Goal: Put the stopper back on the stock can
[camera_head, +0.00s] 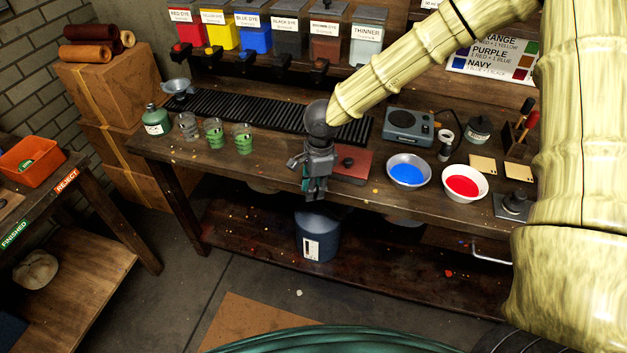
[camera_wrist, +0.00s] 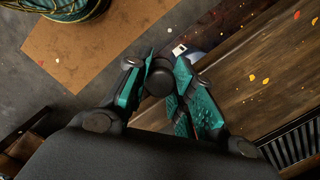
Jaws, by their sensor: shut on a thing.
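My gripper (camera_head: 315,190) hangs at the front edge of the workbench. In the wrist view my gripper (camera_wrist: 162,88) is shut on a small round black piece, which looks like the stopper (camera_wrist: 158,80). In the head view the stopper cannot be told apart from the dark fingers. A green can with a pale label (camera_head: 157,121), likely the stock can, stands upright at the bench's left end, well left of my gripper. Whether its mouth is open is too small to tell.
Several glasses (camera_head: 214,134) stand right of the green can, near a metal funnel (camera_head: 177,88). A black slatted rack (camera_head: 240,112) lies behind. Blue (camera_head: 408,170) and red (camera_head: 464,183) bowls stand to the right. A blue bucket (camera_head: 317,238) is below the bench edge.

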